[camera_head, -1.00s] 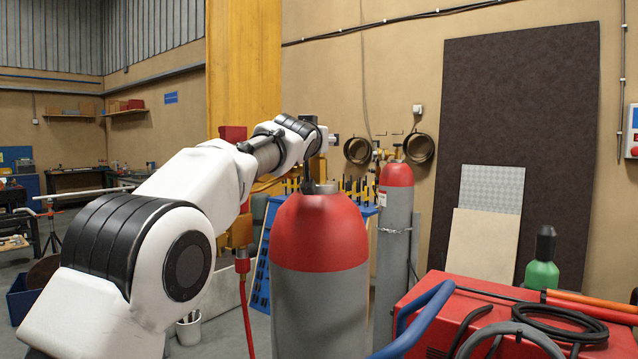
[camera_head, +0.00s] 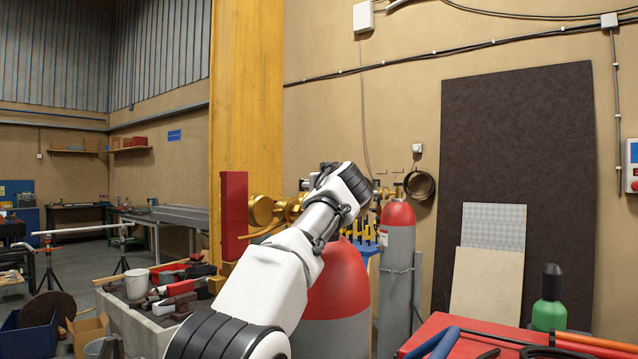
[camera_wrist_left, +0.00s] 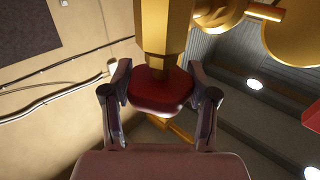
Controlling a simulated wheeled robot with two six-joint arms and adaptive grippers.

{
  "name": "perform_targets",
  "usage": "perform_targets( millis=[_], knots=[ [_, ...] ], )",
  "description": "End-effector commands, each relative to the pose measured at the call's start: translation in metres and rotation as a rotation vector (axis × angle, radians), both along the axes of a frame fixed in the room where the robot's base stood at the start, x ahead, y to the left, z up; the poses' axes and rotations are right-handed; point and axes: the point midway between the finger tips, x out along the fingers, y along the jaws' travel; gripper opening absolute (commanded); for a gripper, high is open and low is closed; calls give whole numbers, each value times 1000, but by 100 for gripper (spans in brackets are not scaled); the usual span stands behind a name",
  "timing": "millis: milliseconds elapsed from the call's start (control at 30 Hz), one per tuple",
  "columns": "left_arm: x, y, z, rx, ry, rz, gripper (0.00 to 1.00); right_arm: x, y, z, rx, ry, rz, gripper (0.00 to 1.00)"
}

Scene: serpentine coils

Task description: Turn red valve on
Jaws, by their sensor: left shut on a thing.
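The red valve knob (camera_wrist_left: 160,92) sits at the end of a square brass stem (camera_wrist_left: 163,45) in the left wrist view. The fingers of my left gripper (camera_wrist_left: 160,78) are on both sides of it and shut on it. In the head view my left arm reaches up from the bottom to brass fittings (camera_head: 262,210) above a large grey cylinder with a red top (camera_head: 340,280). The arm hides the knob and most of the gripper there. My right gripper is out of view.
A tall red block (camera_head: 233,215) stands left of the brass fittings, before a yellow column (camera_head: 246,90). A second red-topped cylinder (camera_head: 397,255) stands behind, chained. A red machine (camera_head: 460,335) with cables fills the lower right.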

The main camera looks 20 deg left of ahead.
Motion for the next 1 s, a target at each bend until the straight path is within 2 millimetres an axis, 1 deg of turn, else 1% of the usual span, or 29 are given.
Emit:
perform_targets(
  millis=[33,233,267,300,333,767,867,1000],
  knots=[
    [1,0,-5,-1,8,2,24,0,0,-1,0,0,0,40],
    [1,0,-5,-2,9,1,24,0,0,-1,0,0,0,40],
    [1,0,-5,-2,9,1,65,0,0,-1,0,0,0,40],
    [1,0,-5,-1,8,1,80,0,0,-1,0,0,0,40],
    [1,0,-5,-1,8,1,84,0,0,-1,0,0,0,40],
    [-2,-2,0,2,2,0,84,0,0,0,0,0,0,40],
    [-5,-5,2,2,1,2,84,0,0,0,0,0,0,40],
    [-16,-11,2,4,2,3,84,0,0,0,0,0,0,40]
  ],
)
